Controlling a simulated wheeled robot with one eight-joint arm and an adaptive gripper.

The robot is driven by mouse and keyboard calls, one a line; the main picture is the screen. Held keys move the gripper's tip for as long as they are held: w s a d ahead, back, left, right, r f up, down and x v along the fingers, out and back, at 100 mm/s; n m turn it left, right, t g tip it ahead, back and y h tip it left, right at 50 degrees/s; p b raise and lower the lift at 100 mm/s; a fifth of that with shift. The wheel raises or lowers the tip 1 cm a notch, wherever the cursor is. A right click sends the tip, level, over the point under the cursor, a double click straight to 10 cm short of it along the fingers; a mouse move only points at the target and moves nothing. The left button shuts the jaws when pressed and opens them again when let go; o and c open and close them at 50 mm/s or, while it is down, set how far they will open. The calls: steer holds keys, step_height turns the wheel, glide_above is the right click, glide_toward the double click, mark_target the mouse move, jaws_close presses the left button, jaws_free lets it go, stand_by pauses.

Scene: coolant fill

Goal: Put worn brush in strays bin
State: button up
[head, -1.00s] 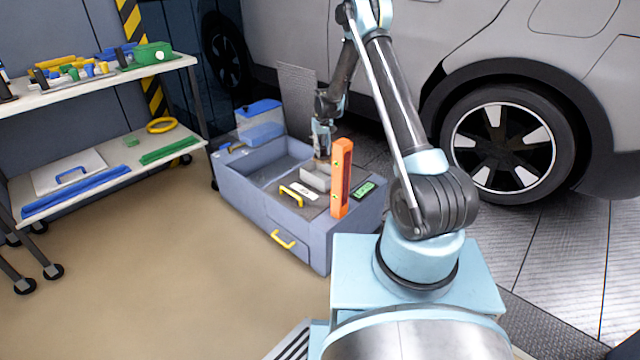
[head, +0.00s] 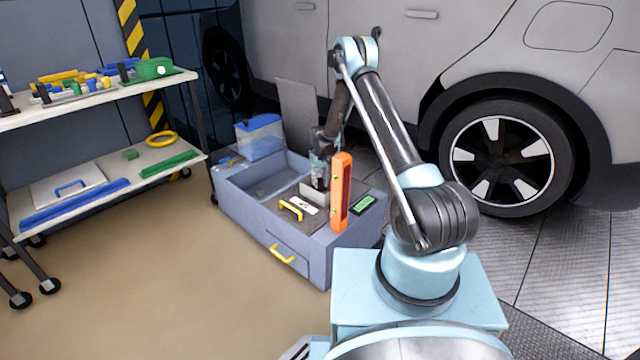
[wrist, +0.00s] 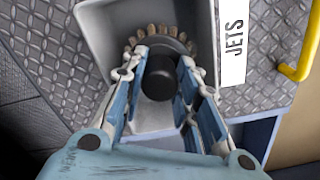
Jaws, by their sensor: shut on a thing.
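My gripper (wrist: 160,62) is shut on the worn brush (wrist: 160,85), which has a dark round body and a fan of tan bristles. In the wrist view the brush is over or inside a light grey open bin (wrist: 95,25); its height above the bin floor is unclear. In the head view my gripper (head: 321,172) points down at a small grey bin (head: 310,192) on the blue-grey cart (head: 315,262). The brush is hidden there.
A yellow handle (head: 291,210) and a green display (head: 363,203) are on the cart top. A clear blue container (head: 260,138) stands behind. A shelf trolley (head: 100,100) is at left; the car is behind.

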steer(key=o, duration=0.8)
steer(key=shift+f, duration=0.1)
steer(key=shift+o, duration=0.2)
